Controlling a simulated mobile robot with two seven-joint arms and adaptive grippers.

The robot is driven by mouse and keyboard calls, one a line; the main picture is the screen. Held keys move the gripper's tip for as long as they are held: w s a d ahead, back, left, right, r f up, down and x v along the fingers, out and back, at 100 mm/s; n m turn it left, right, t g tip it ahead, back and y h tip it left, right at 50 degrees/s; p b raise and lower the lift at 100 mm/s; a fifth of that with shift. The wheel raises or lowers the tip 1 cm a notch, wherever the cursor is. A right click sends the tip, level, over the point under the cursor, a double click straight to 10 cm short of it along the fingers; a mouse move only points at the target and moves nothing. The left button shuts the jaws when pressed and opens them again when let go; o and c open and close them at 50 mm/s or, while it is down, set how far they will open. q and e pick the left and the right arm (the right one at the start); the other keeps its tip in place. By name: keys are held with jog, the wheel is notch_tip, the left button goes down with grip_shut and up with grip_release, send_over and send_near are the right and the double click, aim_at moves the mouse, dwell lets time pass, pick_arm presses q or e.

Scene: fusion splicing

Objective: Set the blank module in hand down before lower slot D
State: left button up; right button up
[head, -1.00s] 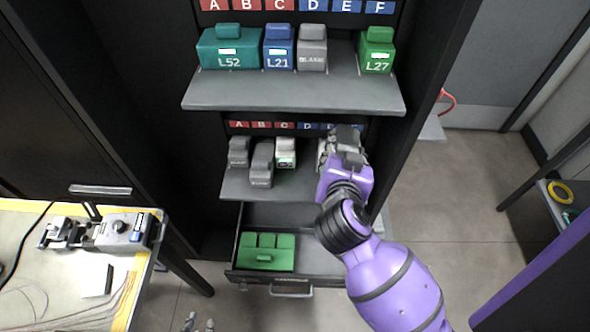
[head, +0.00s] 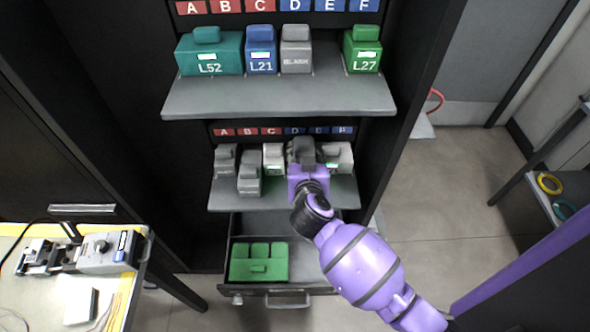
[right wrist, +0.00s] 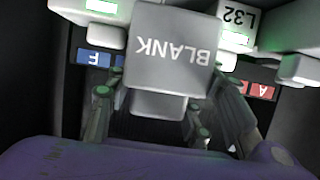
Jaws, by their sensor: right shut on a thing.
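My right gripper (head: 302,150) is at the lower shelf, in front of the blue label D (head: 293,130). It is shut on a grey blank module (right wrist: 170,48), whose BLANK lettering is upside down in the right wrist view, with a finger on each side. In the head view the gripper mostly hides this module. I cannot tell whether its underside touches the shelf. A white module (head: 273,157), marked L32 in the wrist view (right wrist: 237,18), stands close on the left. Another white module (head: 340,157) stands on the right. My left gripper is not in view.
Two grey modules (head: 226,158) (head: 249,173) stand at the left of the lower shelf (head: 290,202), one further forward. The upper shelf (head: 280,97) overhangs with several modules. Below, an open drawer (head: 310,265) holds a green block (head: 259,262). A workbench (head: 25,290) is at the left.

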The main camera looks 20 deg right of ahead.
jog(key=shift+w+a+f, duration=0.15)
jog(key=shift+a+f, duration=0.35)
jog(key=shift+f, duration=0.25)
jog(key=shift+c, duration=0.6)
jog(key=shift+a+f, duration=0.3)
jog(key=shift+f, duration=0.2)
grip_shut()
jog(key=f, duration=0.1)
jog(key=f+b, duration=0.1)
jog(key=f, duration=0.1)
jog(key=shift+w+a+f, duration=0.15)
jog(key=shift+a+f, duration=0.15)
jog(key=shift+a, duration=0.1)
jog(key=shift+w+f+b, duration=0.1)
jog(key=shift+f+b, duration=0.2)
jog(key=shift+b, duration=0.05)
jog(key=shift+r, duration=0.3)
jog(key=o, duration=1.1)
grip_release()
jog(key=shift+d, duration=0.1)
jog(key=o, duration=0.3)
jog(key=shift+w, duration=0.1)
jog(key=shift+o, duration=0.2)
jog(key=shift+r, duration=0.1)
